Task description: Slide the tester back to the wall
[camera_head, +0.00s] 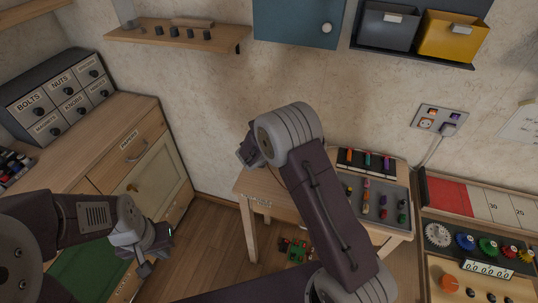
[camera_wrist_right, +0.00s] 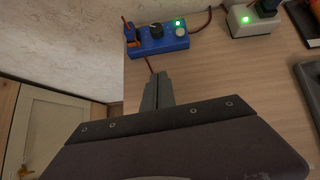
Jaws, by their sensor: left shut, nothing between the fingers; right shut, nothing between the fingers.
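A blue box (camera_wrist_right: 158,41) with a black knob and a lit green lamp, which looks like the tester, stands on the wooden table (camera_wrist_right: 225,72) near the wall in the right wrist view. My right gripper (camera_wrist_right: 158,78) is shut and empty, its tips pointing at the box's front with a small gap seeming to remain. In the head view my right arm hides the box; the right gripper (camera_head: 247,152) shows partly at the table's left end. My left gripper (camera_head: 157,250) is shut and empty, at the lower left beside the cabinet, away from the table.
A white box (camera_wrist_right: 250,20) with a green lamp stands right of the blue box, and a red cable runs between them. A grey tray (camera_head: 373,204) with coloured pieces lies on the table's right. A drawer cabinet (camera_head: 130,140) stands left. The tabletop before the blue box is clear.

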